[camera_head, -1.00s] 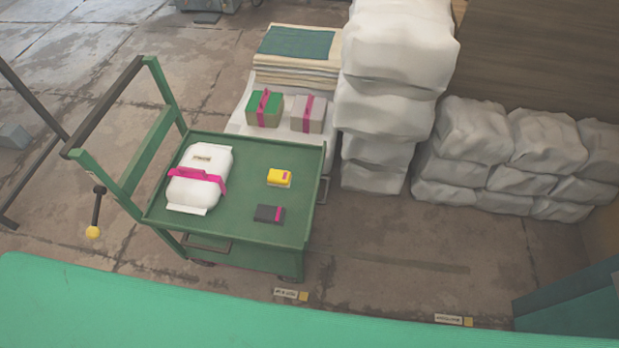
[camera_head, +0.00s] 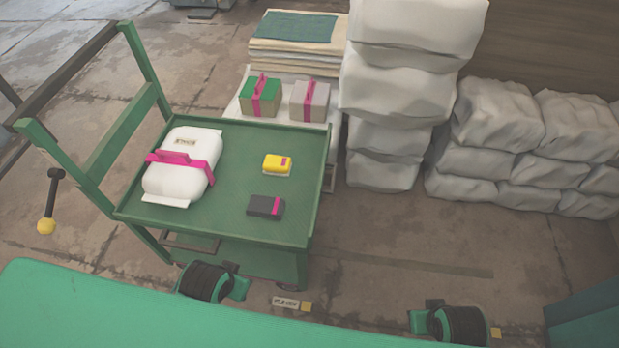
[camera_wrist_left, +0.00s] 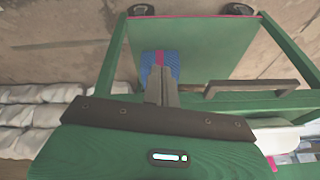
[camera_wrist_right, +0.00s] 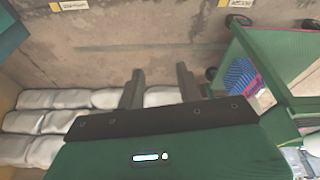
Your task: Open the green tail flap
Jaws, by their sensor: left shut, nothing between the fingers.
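The green cart (camera_head: 300,185) stands left of centre in the head view. On its near side, below the tray rim, is a dark bar handle (camera_head: 190,243). The left wrist view shows this handle (camera_wrist_left: 250,86) on a green edge strip (camera_wrist_left: 255,104), likely the tail flap, which looks closed. My left gripper (camera_wrist_left: 160,58) is shut and empty, left of the handle and apart from it in that view. My right gripper (camera_wrist_right: 161,76) is open and empty, over the floor away from the cart. Neither gripper's fingers show in the head view.
On the cart lie a white bag (camera_head: 182,178), a yellow box (camera_head: 277,164) and a dark box (camera_head: 265,207). A blue parcel (camera_wrist_left: 173,66) sits on the lower deck. Stacked white sacks (camera_head: 410,90) stand behind right. Floor to the right (camera_head: 400,240) is clear.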

